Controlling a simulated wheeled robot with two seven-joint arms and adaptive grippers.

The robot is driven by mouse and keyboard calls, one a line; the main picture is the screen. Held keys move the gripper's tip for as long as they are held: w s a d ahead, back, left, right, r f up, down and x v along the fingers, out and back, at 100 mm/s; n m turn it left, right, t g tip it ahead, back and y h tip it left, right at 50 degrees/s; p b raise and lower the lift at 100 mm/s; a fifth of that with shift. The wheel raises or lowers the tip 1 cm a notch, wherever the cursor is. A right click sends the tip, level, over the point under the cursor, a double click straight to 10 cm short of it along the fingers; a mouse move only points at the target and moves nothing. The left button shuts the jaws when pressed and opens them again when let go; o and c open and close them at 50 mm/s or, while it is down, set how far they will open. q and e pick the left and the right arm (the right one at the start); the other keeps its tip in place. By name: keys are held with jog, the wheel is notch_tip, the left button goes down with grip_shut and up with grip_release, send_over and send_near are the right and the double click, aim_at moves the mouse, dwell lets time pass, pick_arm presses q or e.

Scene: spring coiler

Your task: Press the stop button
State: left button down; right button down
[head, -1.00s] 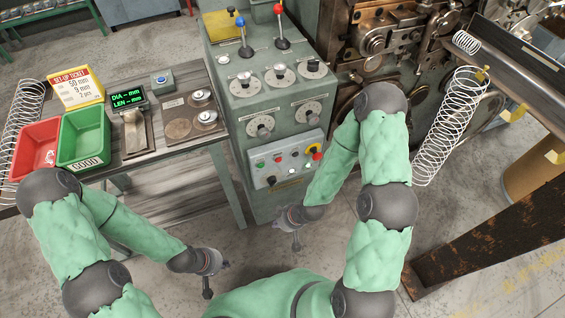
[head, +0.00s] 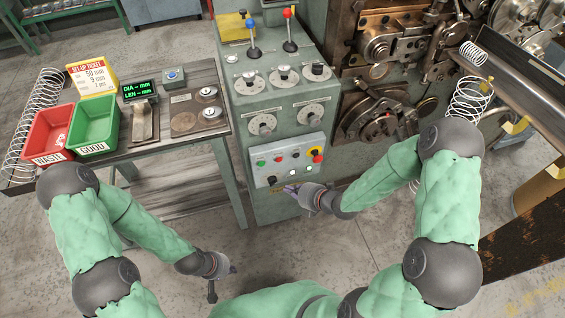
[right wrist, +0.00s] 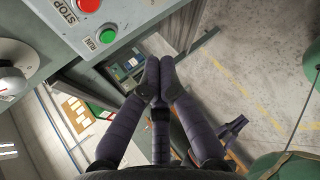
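The stop button (right wrist: 88,4) is red, beside a STOP label, cut by the top edge of the right wrist view. In the head view the red button (head: 279,160) sits on the pale control panel (head: 287,166) on the cabinet front. A green run button (right wrist: 107,35) is next to it; it also shows in the head view (head: 260,163). My right gripper (right wrist: 159,75) has its fingertips together with nothing between them. In the head view it (head: 289,189) is just below the panel's lower edge, apart from the red button. My left gripper (head: 231,268) hangs low over the floor; its fingers are unclear.
A red-and-yellow mushroom button (head: 316,154) and a black knob (head: 272,181) share the panel. Dials and two levers are above. A table (head: 150,170) with red and green bins stands left. The coiling machine (head: 385,110) is right. Floor before the cabinet is open.

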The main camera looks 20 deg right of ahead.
aim_at(279, 160)
jog(key=shift+d+r+n, duration=0.1)
jog(key=shift+r+n, duration=0.2)
jog(key=shift+n, duration=0.3)
jog(key=w, duration=0.8)
jog(key=shift+w, duration=0.35)
jog(key=shift+w, duration=0.2)
dwell(1.1)
jog(key=shift+w, duration=0.25)
